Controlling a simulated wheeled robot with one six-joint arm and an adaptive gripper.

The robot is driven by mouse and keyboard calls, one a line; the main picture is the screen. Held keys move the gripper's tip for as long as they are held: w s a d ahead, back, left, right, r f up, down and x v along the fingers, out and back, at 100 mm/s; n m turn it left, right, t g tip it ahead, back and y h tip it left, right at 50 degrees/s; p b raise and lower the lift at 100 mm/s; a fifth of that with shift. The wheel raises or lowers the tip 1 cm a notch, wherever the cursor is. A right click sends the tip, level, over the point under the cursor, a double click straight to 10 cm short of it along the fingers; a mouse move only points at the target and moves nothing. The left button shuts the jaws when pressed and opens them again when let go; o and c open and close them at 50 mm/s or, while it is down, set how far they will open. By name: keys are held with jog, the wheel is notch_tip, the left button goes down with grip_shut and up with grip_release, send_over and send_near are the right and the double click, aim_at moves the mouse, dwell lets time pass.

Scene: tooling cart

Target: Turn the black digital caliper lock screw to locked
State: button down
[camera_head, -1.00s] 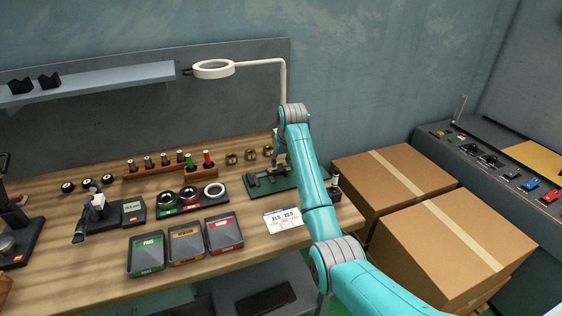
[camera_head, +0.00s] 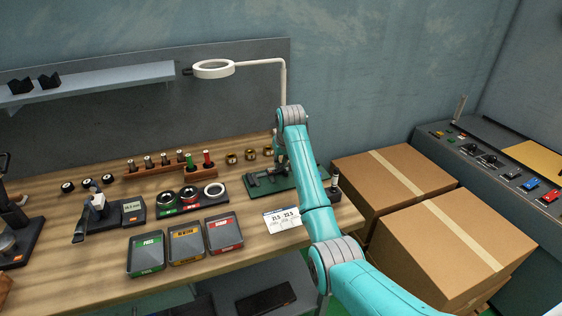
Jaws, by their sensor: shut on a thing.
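A dark caliper (camera_head: 262,179) lies on a green mat (camera_head: 254,194) near the right end of the wooden bench. My gripper (camera_head: 281,163) points down over the right part of the caliper and is mostly hidden behind my teal arm. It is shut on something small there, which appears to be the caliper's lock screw. The screw itself is too small and covered to make out, so its turn position cannot be told.
A white card with numbers (camera_head: 283,220) lies in front of the mat. Several brass rings stand behind it, and a ring tray (camera_head: 190,210) is to the left. A ring lamp (camera_head: 214,69) hangs above. Cardboard boxes (camera_head: 440,240) stand right of the bench.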

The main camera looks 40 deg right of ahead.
jog(key=m, duration=0.2)
jog(key=m+h, duration=0.1)
jog(key=m, duration=0.1)
jog(key=shift+w+a+m+g, duration=0.1)
jog(key=shift+a+m+g, duration=0.1)
jog(key=shift+m+g, duration=0.15)
jog(key=m, duration=0.2)
jog(key=m+g+h, duration=0.1)
jog(key=m, duration=0.1)
jog(key=shift+w+a+g+h, duration=0.1)
jog(key=shift+w+g+h, duration=0.1)
jog(key=shift+g+h, duration=0.1)
jog(key=m, duration=0.2)
jog(key=m+g, duration=0.1)
jog(key=m, duration=0.2)
jog(key=shift+w+g, duration=0.15)
jog(key=shift+g, duration=0.1)
jog(key=m, duration=0.2)
jog(key=m+g, duration=0.1)
jog(key=m, duration=0.1)
jog(key=shift+w+g, duration=0.15)
jog(key=shift+g, duration=0.15)
jog(key=shift+m, duration=0.25)
jog(key=c, duration=1.1)
grip_release()
jog(key=shift+o, duration=0.2)
